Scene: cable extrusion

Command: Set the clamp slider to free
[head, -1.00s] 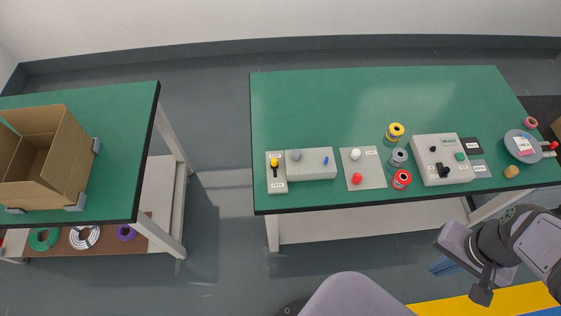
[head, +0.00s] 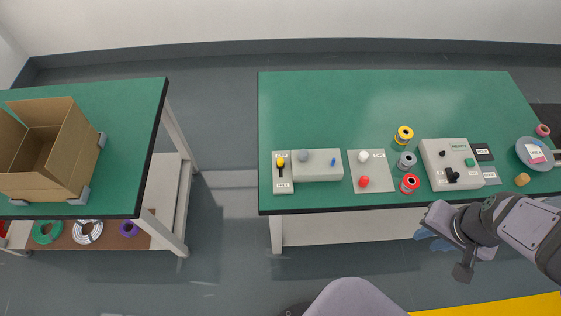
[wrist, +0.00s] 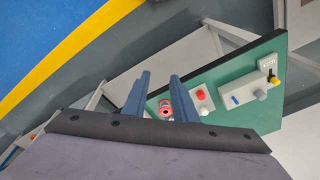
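The clamp slider is a small yellow knob (head: 281,161) on a black slot in a narrow white panel (head: 283,187) at the left front of the right-hand green table. The knob sits toward the far end of its slot; the labels are too small to read. In the wrist view the yellow knob (wrist: 272,74) shows at the far upper right. My gripper (wrist: 158,78) has its two blue fingers apart with nothing between them. In the head view my gripper (head: 434,228) is off the table's front edge, right of and well away from the slider.
Beside the slider stand a white box (head: 318,174) with a grey knob, a plate (head: 371,187) with white and red knobs, several spools (head: 410,184) and a control box (head: 448,150). A left table (head: 125,190) holds an open cardboard box (head: 40,181). A floor gap separates the tables.

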